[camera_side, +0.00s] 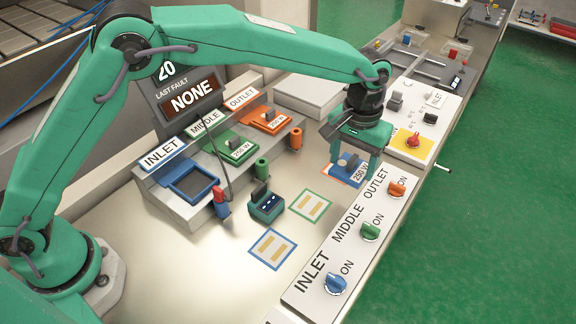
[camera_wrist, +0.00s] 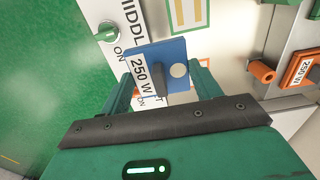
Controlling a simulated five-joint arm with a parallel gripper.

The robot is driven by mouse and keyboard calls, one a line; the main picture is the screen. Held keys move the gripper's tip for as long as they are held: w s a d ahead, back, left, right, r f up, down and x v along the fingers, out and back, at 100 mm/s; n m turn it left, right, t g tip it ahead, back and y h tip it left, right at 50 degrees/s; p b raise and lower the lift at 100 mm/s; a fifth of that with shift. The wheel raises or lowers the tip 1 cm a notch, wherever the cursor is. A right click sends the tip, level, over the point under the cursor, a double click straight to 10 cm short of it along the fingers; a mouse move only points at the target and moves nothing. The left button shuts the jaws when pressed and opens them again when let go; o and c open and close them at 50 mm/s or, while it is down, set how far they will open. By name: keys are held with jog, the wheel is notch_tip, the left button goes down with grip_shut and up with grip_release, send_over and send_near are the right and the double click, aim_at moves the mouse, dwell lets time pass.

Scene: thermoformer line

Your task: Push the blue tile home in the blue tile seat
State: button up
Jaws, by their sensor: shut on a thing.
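The blue tile (camera_side: 341,174) carries a "250 W" label and a dark grip. My gripper (camera_side: 352,163) is shut on it at the right of the table, over or near an orange-and-white outline. In the wrist view the tile (camera_wrist: 142,57) shows between the fingers of my gripper (camera_wrist: 160,88), with its label and a pale round spot. The blue tile seat (camera_side: 171,184) is the empty blue frame by the INLET sign, well to the left of my gripper. Whether the tile touches the table is unclear.
A green tile (camera_side: 236,151) and an orange tile (camera_side: 269,121) sit in the neighbouring seats. Red, green and orange plugs stand before them, and a dark green block (camera_side: 266,206) is on the table. A knob panel (camera_side: 322,262) runs along the right edge.

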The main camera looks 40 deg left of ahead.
jog(key=s+a+r, duration=0.1)
jog(key=s+a, duration=0.8)
jog(key=a, duration=0.5)
jog(key=s+a+r, duration=0.1)
jog(key=s+a, duration=0.8)
jog(key=a, duration=0.5)
jog(key=shift+s+a, duration=0.3)
jog(key=shift+a, duration=0.1)
jog(key=shift+f, duration=0.25)
jog(key=shift+f, duration=2.7)
jog(key=shift+f, duration=0.85)
jog(key=o, duration=1.1)
